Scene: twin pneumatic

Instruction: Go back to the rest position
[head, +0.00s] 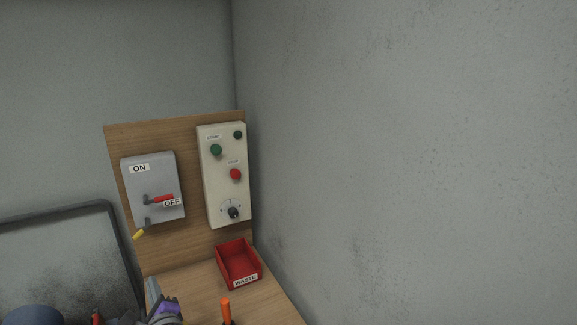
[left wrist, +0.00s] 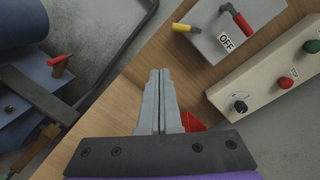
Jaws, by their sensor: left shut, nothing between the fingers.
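My left gripper (head: 152,290) shows at the bottom of the head view, in front of the wooden panel. In the left wrist view its fingers (left wrist: 160,75) are shut together with nothing between them. The fingers point toward the wooden board, below the grey switch box. They touch nothing that I can see. My right gripper is not in view.
A grey switch box (head: 150,180) with red and yellow handles and a cream control box (head: 224,180) are on the wooden panel (head: 180,127). A red waste bin (head: 240,262) stands below. An orange-handled tool (head: 226,308) is near the front. A grey wall fills the right.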

